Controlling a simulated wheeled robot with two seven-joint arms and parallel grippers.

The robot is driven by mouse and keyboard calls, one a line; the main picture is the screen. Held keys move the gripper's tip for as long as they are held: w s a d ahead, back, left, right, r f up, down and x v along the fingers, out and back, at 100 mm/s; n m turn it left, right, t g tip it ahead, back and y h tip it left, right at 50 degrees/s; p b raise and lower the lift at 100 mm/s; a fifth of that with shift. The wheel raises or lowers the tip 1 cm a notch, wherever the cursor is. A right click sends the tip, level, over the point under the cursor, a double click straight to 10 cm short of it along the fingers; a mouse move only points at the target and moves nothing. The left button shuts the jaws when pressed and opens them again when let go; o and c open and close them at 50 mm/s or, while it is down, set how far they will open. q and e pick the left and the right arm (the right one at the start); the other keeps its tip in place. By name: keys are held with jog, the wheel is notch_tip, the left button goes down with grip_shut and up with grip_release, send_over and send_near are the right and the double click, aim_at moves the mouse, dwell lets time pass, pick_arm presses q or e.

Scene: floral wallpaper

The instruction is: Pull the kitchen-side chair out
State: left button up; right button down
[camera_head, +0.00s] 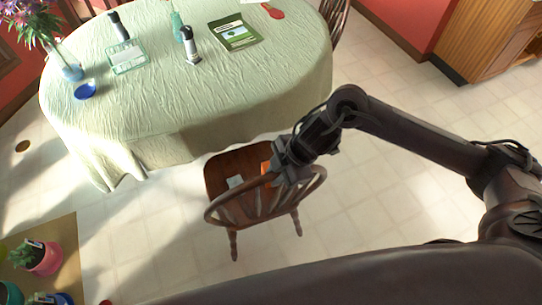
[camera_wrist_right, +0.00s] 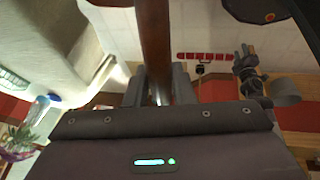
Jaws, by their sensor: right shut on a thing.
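The wooden chair (camera_head: 233,172) stands at the near side of the table in the head view, its curved back towards me and its seat partly by the tablecloth edge. My right gripper (camera_head: 284,172) is at the top rail of the chair's back. In the right wrist view the brown rail (camera_wrist_right: 155,50) runs between the two fingers of my right gripper (camera_wrist_right: 158,88), which is shut on it. A small light item (camera_head: 235,182) and an orange-red item (camera_head: 266,168) show at the seat. My left gripper is not in view.
The oval table (camera_head: 200,95) with a pale green cloth holds a vase, a blue lid, a book and several other items. Potted plants (camera_head: 45,257) stand at the lower left. A wooden cabinet (camera_head: 490,40) is at upper right. Tiled floor right of the chair is clear.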

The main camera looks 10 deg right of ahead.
jog(key=shift+s+f, duration=0.1)
jog(key=shift+s, duration=0.45)
jog(key=c, duration=1.2)
grip_release()
jog(key=shift+d, duration=0.1)
jog(key=shift+c, duration=0.2)
jog(key=shift+w, duration=0.1)
jog(key=v, duration=0.8)
jog(key=shift+b, duration=0.45)
